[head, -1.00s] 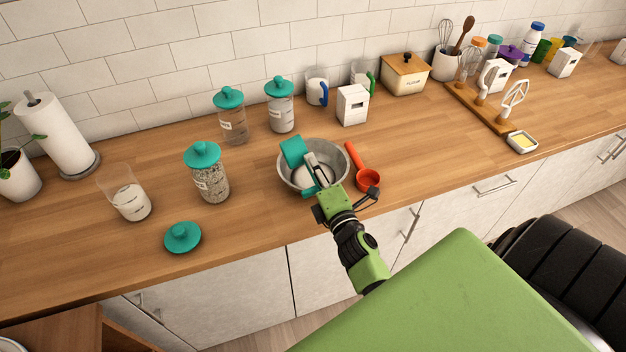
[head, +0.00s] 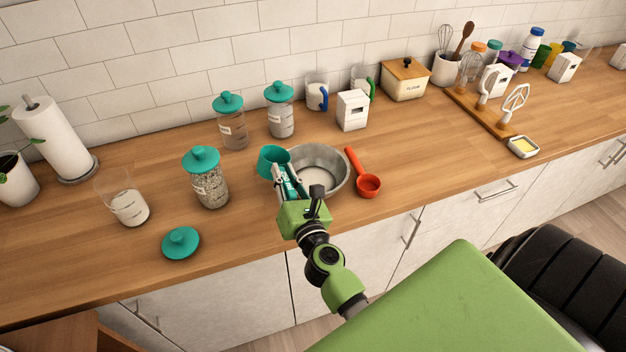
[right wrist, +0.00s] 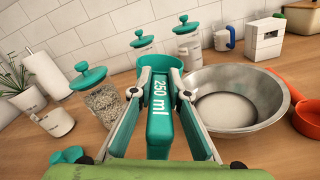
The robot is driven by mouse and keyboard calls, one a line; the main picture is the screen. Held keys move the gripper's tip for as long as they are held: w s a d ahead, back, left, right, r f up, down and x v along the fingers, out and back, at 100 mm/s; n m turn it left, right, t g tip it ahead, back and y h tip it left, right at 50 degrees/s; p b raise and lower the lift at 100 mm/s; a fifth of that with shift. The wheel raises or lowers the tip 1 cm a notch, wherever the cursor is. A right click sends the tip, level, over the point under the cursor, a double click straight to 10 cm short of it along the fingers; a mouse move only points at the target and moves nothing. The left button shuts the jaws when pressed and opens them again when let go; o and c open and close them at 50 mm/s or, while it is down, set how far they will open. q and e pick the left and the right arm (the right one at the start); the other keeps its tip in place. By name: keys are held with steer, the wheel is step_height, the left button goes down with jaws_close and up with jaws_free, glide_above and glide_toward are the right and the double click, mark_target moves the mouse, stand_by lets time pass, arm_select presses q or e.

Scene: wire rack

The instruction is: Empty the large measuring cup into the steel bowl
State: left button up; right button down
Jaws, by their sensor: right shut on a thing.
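My right gripper (head: 283,182) is shut on the handle of the teal measuring cup (head: 273,158), marked 250 ml. The cup also shows in the right wrist view (right wrist: 160,63). It is held upright at the left rim of the steel bowl (head: 338,163); its inside cannot be made out. In the right wrist view the steel bowl (right wrist: 270,95) is right of the gripper (right wrist: 158,85) and has white powder in its bottom. My left gripper is not in view.
A red measuring cup (head: 369,185) lies right of the bowl. Left are a lidded jar (head: 211,187), an open jar of white powder (head: 131,209) and a loose teal lid (head: 181,243). More jars stand behind.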

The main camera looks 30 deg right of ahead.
step_height(320, 180, up, 4)
steer(key=n+p, duration=0.2)
steer(key=p, duration=0.2)
steer(key=shift+r+n+p, duration=0.15)
steer(key=shift+n+p, duration=0.25)
steer(key=shift+n, duration=0.3)
steer(key=shift+r+n, duration=0.4)
steer(key=shift+b, duration=0.3)
steer(key=shift+s+f, duration=0.25)
steer(key=shift+f, duration=0.05)
steer(key=s+a+f+n+y+b, duration=0.1)
steer(key=s+a+f+y+b, duration=0.1)
steer(key=s+b, duration=0.5)
steer(key=s+a+f+n+y+b, duration=0.1)
steer(key=s+a+f+y+b, duration=0.1)
steer(key=s+a+f+b, duration=0.2)
steer(key=shift+s+a+f+n+b, duration=0.25)
steer(key=shift+s+a+b, duration=0.4)
steer(key=shift+s+b, duration=2.1)
